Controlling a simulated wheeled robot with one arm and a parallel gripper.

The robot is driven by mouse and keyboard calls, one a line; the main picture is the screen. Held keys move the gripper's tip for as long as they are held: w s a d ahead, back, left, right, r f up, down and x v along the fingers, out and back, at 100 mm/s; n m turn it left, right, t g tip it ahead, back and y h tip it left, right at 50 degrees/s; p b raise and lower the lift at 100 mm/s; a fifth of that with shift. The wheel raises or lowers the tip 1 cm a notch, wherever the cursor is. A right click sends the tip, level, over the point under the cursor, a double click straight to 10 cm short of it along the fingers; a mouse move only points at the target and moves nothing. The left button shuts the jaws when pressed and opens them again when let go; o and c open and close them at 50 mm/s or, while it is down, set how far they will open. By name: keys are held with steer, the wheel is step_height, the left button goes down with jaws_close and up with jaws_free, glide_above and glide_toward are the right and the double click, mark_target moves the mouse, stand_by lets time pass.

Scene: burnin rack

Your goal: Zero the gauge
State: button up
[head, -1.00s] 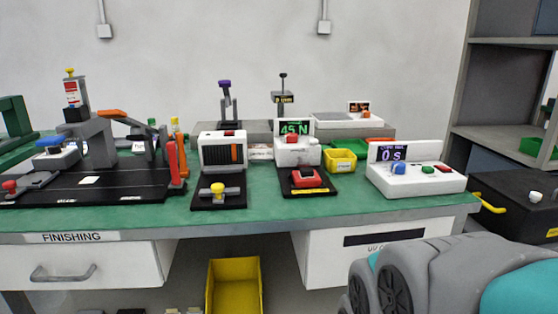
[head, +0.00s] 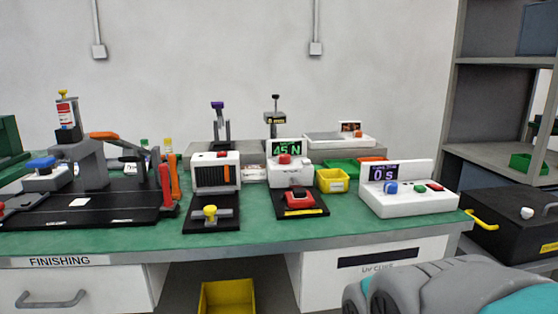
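The gauge (head: 290,172) is a white box on the green bench near the picture's middle. Its dark display (head: 290,148) reads what looks like 45 N in green. A black plate (head: 302,212) in front of the gauge bears a red block-like part (head: 299,200). My gripper is out of view. Only grey and teal links of my arm show at the bottom right, in front of the bench.
Left of the gauge stand a white unit (head: 216,173) and a yellow-knobbed fixture (head: 210,213). Right are a yellow bin (head: 332,181) and a white timer box (head: 408,201) reading 0 s. A press stand (head: 90,160) and upright tools occupy the left. Shelves (head: 500,110) rise at right.

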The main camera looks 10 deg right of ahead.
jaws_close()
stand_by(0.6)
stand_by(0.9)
